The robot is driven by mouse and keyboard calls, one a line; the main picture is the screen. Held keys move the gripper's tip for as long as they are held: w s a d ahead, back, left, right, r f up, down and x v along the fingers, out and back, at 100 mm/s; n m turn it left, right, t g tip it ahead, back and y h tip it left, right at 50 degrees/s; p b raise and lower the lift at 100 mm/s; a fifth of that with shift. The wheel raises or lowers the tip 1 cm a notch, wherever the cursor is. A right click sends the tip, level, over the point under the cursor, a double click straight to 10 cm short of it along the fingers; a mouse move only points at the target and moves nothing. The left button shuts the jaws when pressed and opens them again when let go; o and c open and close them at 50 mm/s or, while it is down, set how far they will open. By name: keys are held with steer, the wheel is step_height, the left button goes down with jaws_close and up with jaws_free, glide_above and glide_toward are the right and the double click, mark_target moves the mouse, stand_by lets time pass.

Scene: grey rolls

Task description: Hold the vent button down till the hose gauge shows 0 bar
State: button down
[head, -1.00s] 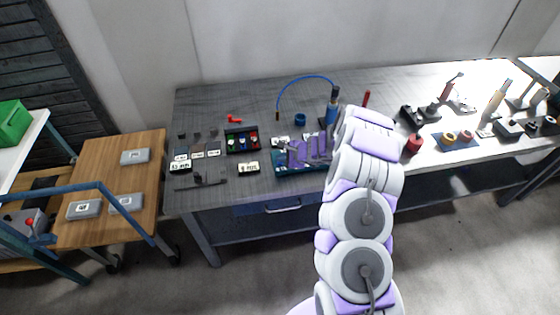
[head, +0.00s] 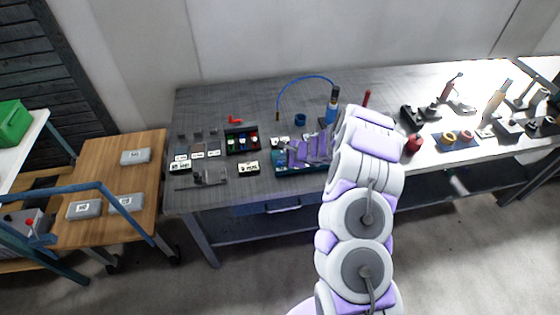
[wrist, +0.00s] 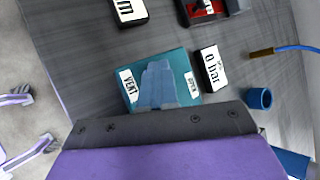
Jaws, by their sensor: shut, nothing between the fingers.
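The teal box (wrist: 184,66) lies on the bench under my gripper in the wrist view, with a VENT label at its left and another label at its right. The box also shows in the head view (head: 287,169), partly covered by my gripper. My gripper (wrist: 158,68) is shut and empty, with its fingertips over the middle of the box. The vent button is hidden behind the fingers, so I cannot tell contact or how far it is pressed. The hose gauge (wrist: 210,68) right of the box appears to read 0 bar. The blue hose (wrist: 297,48) lies to its right.
A blue ring (wrist: 258,98) stands beside the gauge. A dark tray (head: 242,139) with coloured pieces and several labelled blocks lie left of the box. A wooden cart (head: 130,185) stands left of the bench. Tools and fixtures fill the bench's right side.

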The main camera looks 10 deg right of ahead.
mark_target(282, 163)
steer(key=shift+a+r+p, duration=0.1)
steer(key=shift+r+p, duration=0.25)
steer(key=shift+r, duration=0.45)
steer(key=shift+r+p, duration=1.65)
steer(key=shift+r, duration=0.9)
